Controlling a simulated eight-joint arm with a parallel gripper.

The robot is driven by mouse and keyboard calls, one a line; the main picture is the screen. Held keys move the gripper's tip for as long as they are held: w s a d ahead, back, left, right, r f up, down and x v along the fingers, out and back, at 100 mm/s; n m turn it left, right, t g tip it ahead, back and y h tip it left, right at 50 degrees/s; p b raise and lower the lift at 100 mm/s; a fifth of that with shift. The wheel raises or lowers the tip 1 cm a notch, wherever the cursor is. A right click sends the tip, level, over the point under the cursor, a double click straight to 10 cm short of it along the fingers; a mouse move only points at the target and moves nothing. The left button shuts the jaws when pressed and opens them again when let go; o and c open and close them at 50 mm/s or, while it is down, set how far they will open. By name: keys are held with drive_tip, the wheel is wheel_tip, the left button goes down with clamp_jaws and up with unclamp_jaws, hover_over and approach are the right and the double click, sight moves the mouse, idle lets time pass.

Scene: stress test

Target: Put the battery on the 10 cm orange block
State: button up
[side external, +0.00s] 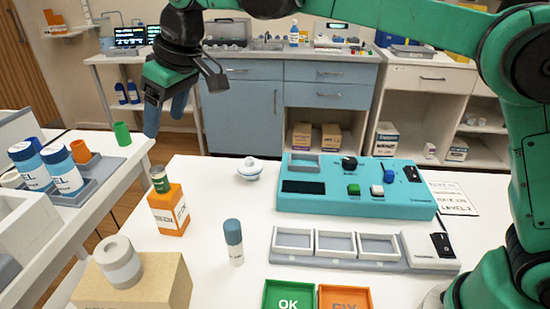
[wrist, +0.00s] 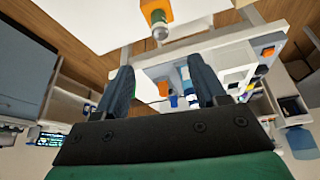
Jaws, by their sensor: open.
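The orange block (side external: 169,214) stands on the white table in the side external view, left of centre, with lettering on its face. A small green and pale cylinder, apparently the battery (side external: 160,181), stands upright on top of it. In the wrist view the orange block (wrist: 155,9) and the battery (wrist: 160,32) show at the top edge, in line with the gap between my fingers. My gripper (side external: 166,112) is open and empty, pointing down, above and apart from the block and battery. Both fingers also show in the wrist view (wrist: 162,88).
A blue-capped vial (side external: 233,243) stands right of the block. A tan block (side external: 140,288) carrying a grey-white cylinder (side external: 118,262) is at front left. A white knob-like object (side external: 248,168), a teal panel (side external: 355,204) and a three-compartment tray (side external: 331,258) lie right. A side table (side external: 105,165) is left.

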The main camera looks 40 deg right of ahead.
drive_tip(key=s+d+f+m+t+h, duration=0.1)
drive_tip(key=s+d+f+m, duration=0.2)
drive_tip(key=s+d, duration=0.5)
drive_tip(key=s+d+f+m+t+h, duration=0.1)
drive_tip(key=s+d+f+m+t, duration=0.1)
drive_tip(key=s+d+f, duration=0.4)
drive_tip(key=s+d+m, duration=0.1)
drive_tip(key=s+d, duration=0.1)
drive_tip(key=d, duration=0.3)
drive_tip(key=shift+s+d+m+h, duration=0.3)
drive_tip(key=shift+m, duration=0.1)
